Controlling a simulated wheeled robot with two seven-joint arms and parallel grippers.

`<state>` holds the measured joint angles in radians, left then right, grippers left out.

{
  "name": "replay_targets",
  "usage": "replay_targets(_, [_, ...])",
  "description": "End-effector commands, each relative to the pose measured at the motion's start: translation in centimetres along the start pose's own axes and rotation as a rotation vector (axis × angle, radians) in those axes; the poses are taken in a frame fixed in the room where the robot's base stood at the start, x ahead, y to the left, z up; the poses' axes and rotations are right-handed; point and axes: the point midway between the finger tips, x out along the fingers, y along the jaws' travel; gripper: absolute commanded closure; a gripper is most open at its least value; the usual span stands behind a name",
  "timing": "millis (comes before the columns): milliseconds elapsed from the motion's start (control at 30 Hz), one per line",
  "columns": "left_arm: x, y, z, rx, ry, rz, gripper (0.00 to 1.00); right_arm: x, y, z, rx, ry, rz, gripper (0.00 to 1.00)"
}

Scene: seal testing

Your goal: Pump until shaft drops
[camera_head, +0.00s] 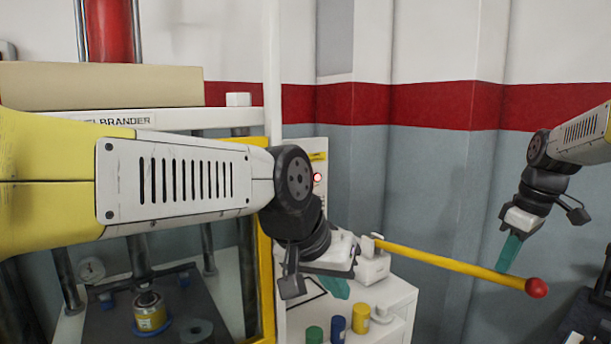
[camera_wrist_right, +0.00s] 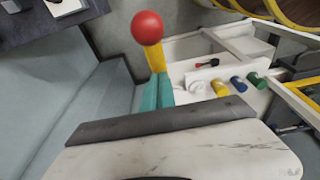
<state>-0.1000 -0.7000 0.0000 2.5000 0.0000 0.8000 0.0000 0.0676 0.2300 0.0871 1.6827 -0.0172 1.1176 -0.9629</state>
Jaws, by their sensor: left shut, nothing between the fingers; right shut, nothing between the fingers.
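The yellow pump lever (camera_head: 440,261) slopes down to the right from a white pump block (camera_head: 372,268) and ends in a red ball (camera_head: 537,288). My right gripper (camera_head: 506,262) is shut and empty, its teal fingertips at the lever's upper edge near the ball; I cannot tell if they touch. In the right wrist view its fingers (camera_wrist_right: 158,92) overlap the lever just below the ball (camera_wrist_right: 147,28). My left gripper (camera_head: 337,289) is shut and empty, above the white cabinet by the block. My left arm hides part of the press.
Green (camera_head: 314,335), blue (camera_head: 338,329) and yellow (camera_head: 361,318) cylinders stand on the white cabinet (camera_head: 403,294) below my left gripper. The yellow press frame (camera_head: 266,300) is close to my left arm. A dark table (camera_head: 581,312) is at the right edge.

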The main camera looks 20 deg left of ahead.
Motion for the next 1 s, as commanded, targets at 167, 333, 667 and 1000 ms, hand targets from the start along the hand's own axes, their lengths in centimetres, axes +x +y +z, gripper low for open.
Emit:
replay_targets(167, [0.0,0.0,0.0,0.000,0.000,0.000,1.00,3.0,-0.1,0.8,0.001,-0.004,-0.006,1.00])
replay_targets(333, [0.0,0.0,0.0,0.000,0.000,0.000,1.00,6.4,-0.1,1.6,0.001,-0.003,-0.006,1.00])
replay_targets(667, [0.0,0.0,0.0,0.000,0.000,0.000,1.00,12.3,-0.1,3.1,0.000,-0.003,-0.005,1.00])
replay_targets(1000, [0.0,0.0,0.0,0.000,0.000,0.000,1.00,13.0,-0.1,3.3,0.000,-0.002,-0.002,1.00])
